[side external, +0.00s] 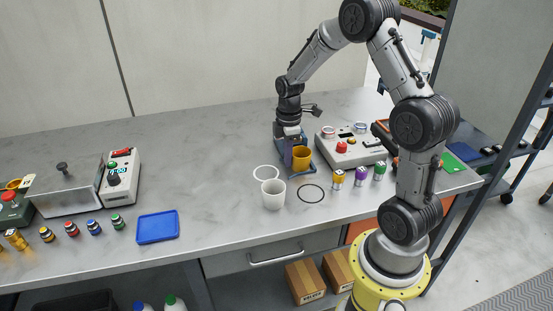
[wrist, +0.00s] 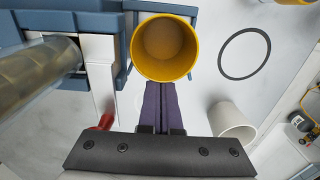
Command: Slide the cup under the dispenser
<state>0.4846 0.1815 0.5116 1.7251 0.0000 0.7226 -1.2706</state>
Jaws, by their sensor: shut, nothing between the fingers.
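A yellow cup (side external: 303,157) stands upright at the front of the blue dispenser (side external: 279,143), on the grey counter. In the wrist view the yellow cup (wrist: 164,48) looks empty and sits between blue parts of the dispenser (wrist: 90,22). My gripper (side external: 288,158) is low beside the cup. In the wrist view its purple fingers (wrist: 164,88) are together, with nothing between them. The fingertips are at the cup's near side; I cannot tell whether they touch it. The dispenser's spout is not clear in either view.
A white cup (side external: 273,194) stands in front, near a white ring (side external: 265,173) and a black ring (side external: 311,193). A button box (side external: 350,150) is right of the dispenser. Several small buttons stand near the counter's front edge. A blue tray (side external: 158,226) lies left; the counter between is clear.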

